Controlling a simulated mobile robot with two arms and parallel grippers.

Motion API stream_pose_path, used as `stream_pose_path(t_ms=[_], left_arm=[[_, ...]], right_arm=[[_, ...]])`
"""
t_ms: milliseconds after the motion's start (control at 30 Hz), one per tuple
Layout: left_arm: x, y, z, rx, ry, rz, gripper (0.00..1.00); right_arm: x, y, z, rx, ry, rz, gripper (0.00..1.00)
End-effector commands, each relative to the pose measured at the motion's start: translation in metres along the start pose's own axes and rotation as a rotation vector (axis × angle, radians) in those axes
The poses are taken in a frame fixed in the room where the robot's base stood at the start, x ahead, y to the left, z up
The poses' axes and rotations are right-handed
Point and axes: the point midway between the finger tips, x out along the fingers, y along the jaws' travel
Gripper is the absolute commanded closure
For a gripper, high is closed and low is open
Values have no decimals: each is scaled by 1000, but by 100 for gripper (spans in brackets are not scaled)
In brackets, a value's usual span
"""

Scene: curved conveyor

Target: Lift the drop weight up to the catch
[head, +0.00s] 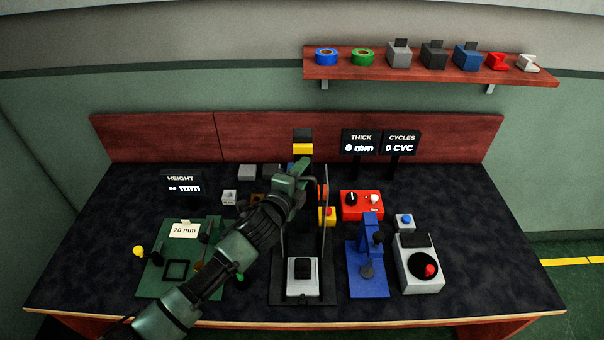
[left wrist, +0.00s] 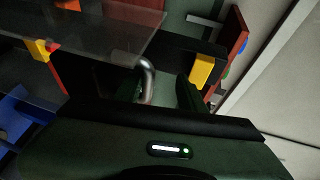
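The drop-weight rig stands at the middle of the bench, with a black and yellow catch head (head: 303,148) on top and a grey anvil with a black block (head: 303,270) at its foot. My left gripper (head: 302,178) is in front of the rig's upper part, below the catch head, and hides much of the column. In the left wrist view, a curved metal handle (left wrist: 148,80) lies between the two dark fingers of my left gripper (left wrist: 160,92). The fingers look apart, with a gap beside the handle. The weight's body is mostly hidden. My right gripper is not in view.
A green plate (head: 155,280) with a 20 mm card lies to the left. A blue press (head: 368,283), red control box (head: 362,204) and grey button box (head: 420,280) stand to the right. A shelf (head: 430,72) hangs at the back. The bench's right end is clear.

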Motion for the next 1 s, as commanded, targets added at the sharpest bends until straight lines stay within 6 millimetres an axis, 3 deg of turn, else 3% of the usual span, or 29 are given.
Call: stream_pose_path(t_ms=[167, 600, 1000], left_arm=[[-8, -1, 0, 0, 2, -5, 66], [-68, 1, 1, 1, 1, -2, 66], [-76, 0, 0, -1, 0, 1, 66]], right_arm=[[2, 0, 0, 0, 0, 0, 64], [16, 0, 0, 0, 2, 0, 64], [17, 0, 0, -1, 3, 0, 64]])
